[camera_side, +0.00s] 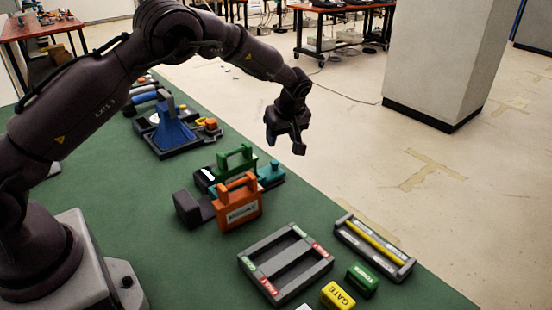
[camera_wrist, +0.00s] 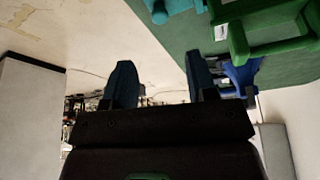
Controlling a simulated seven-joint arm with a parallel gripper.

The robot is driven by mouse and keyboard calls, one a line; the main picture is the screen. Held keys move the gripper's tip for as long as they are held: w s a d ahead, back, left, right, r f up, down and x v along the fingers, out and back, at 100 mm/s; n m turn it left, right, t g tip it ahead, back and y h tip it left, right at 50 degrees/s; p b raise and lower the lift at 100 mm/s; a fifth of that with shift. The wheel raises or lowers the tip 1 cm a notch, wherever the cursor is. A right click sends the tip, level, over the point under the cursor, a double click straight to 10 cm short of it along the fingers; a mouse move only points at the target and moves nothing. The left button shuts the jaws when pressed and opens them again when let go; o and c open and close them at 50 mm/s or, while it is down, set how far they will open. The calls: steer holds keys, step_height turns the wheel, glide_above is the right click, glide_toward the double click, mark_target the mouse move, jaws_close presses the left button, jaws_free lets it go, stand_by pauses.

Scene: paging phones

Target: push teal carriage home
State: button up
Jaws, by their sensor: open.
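The teal carriage (camera_side: 270,173) sits on the green bench at its far edge, right beside a green handled block (camera_side: 232,168). An orange handled block (camera_side: 237,203) stands in front and partly hides that group. In the wrist view the teal piece (camera_wrist: 178,8) shows at the top edge, cut off, with the green handle (camera_wrist: 262,38) to its right. My gripper (camera_side: 290,143) hangs in the air above and to the right of the teal carriage, apart from it. In the wrist view the fingers of my gripper (camera_wrist: 160,85) are spread with nothing between them.
A dark block (camera_side: 192,209) lies left of the orange block. A grey frame (camera_side: 285,265), a rack with a yellow bar (camera_side: 374,245), and green (camera_side: 361,279) and yellow (camera_side: 338,296) blocks lie near the front. A blue device (camera_side: 173,132) stands farther back. A pillar (camera_side: 445,60) rises beyond the bench.

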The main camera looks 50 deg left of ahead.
mark_target(275, 162)
steer(key=x, duration=1)
steer(key=shift+f, duration=0.1)
